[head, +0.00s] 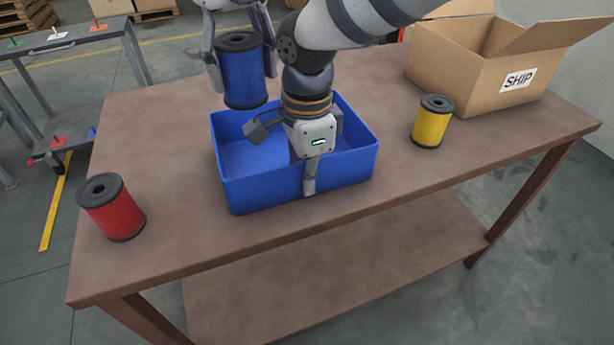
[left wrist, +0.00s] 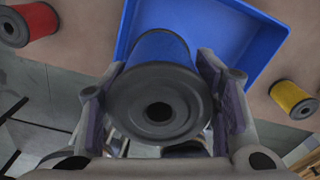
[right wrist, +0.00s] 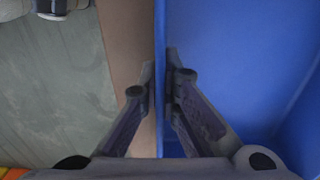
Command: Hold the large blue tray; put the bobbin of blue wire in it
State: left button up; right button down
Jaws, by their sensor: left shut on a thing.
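The bobbin of blue wire (head: 245,80), with black flanges, is upright between the fingers of my left gripper (head: 241,68), which is shut on it. It hangs above the back left part of the large blue tray (head: 265,195). In the left wrist view the bobbin (left wrist: 160,90) fills the middle, with the tray (left wrist: 265,35) behind it. My right gripper (head: 311,175) is shut on the tray's front wall, one finger inside and one outside. The right wrist view shows the wall (right wrist: 160,40) between the fingers. The visible tray floor is empty; my right arm hides part of it.
A red bobbin (head: 114,210) stands left of the tray on the brown table (head: 160,130). A yellow bobbin (head: 432,124) stands to its right. An open cardboard box (head: 480,70) marked SHIP is at the back right. The table's front edge runs close before the tray.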

pick_arm(q)
send_over(258, 170)
jog(key=shift+f, duration=2.75)
jog(key=shift+f, duration=4.65)
jog(key=o, duration=1.5)
jog(key=shift+o, duration=0.2)
notch_tip(258, 170, up, 12)
pick_arm(e)
jog(key=c, duration=1.7)
grip_release()
